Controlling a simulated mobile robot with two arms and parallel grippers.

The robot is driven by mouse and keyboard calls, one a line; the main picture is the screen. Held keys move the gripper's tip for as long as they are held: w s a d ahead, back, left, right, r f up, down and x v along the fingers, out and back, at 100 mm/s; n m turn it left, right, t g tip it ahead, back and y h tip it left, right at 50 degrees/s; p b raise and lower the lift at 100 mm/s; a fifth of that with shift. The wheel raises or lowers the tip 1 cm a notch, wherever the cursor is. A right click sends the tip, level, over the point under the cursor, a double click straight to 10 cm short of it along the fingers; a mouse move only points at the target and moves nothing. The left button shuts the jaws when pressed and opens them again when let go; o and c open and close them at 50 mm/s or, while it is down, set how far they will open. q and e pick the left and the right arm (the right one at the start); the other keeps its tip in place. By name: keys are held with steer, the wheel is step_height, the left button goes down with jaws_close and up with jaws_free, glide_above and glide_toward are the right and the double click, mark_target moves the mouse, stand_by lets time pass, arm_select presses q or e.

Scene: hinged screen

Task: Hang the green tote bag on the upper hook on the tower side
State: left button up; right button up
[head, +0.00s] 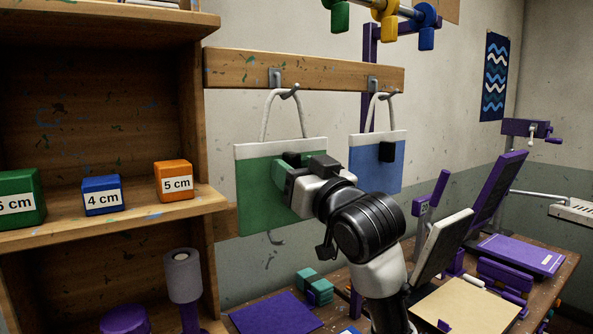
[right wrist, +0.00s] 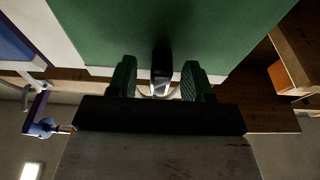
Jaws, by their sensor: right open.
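The green tote bag (head: 257,195) has a white top band. Its pale loop handle (head: 268,112) rises to the left hook (head: 290,92) on the wooden rail, nearest the shelf tower, and appears to hang over it. My right gripper (head: 286,170) is open in front of the bag's upper part. In the right wrist view its two green fingers (right wrist: 158,80) stand on either side of the bag's black tab (right wrist: 161,62). The green cloth also shows there (right wrist: 220,35). My left gripper is out of view.
A blue bag (head: 374,168) hangs from the right hook (head: 374,84). The wooden rail (head: 330,73) carries both hooks. The shelf tower (head: 190,120) with labelled blocks stands at left. A lower hook (head: 276,240) shows below the green bag. Purple items crowd the table at right.

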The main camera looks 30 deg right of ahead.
stand_by(0.5)
steer(key=v, duration=0.8)
steer(key=shift+b, duration=0.35)
stand_by(0.9)
